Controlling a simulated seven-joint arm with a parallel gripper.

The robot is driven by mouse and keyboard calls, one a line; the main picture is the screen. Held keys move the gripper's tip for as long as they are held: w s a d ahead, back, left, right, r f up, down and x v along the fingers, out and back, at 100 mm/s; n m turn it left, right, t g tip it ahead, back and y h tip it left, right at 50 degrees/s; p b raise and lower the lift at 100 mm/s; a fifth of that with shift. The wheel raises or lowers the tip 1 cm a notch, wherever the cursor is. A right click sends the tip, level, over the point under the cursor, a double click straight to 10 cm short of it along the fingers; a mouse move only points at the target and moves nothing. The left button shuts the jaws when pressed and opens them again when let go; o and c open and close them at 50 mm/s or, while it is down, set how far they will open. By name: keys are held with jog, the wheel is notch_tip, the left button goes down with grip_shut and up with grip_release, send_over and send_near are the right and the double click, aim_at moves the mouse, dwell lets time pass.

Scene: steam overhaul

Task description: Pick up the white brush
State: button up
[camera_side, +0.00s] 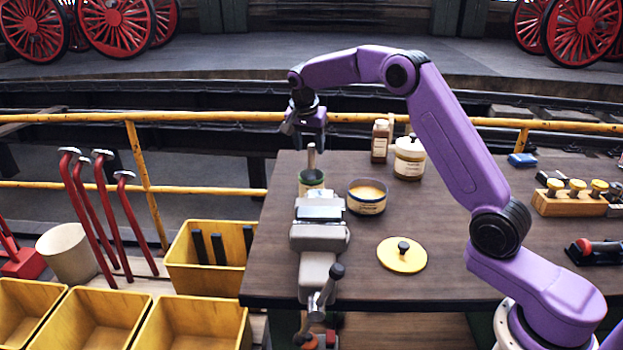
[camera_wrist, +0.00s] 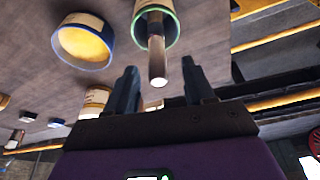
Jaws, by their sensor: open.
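A pale-tipped grey-brown handle (camera_side: 311,158), which looks like that of the brush, stands upright in a green-rimmed can (camera_side: 311,180) behind the vise. Its bristle end is hidden in the can, so I cannot tell its colour. My gripper (camera_side: 306,138) hangs just above the handle, fingers pointing down, open and empty. In the wrist view the handle (camera_wrist: 157,48) rises from the can (camera_wrist: 172,28) toward the space between the two fingers of my gripper (camera_wrist: 159,68).
A vise (camera_side: 320,235) stands in front of the can. An open blue-rimmed tin (camera_side: 367,205) is close on its right, with a jar (camera_side: 409,165) and a bottle (camera_side: 380,142) behind. A yellow lid (camera_side: 402,262) lies nearer. A yellow railing (camera_side: 200,117) runs behind the bench.

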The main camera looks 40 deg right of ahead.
aim_at(312, 157)
jog(key=shift+x, duration=2.65)
jog(key=shift+s+d+r, duration=0.1)
grip_shut()
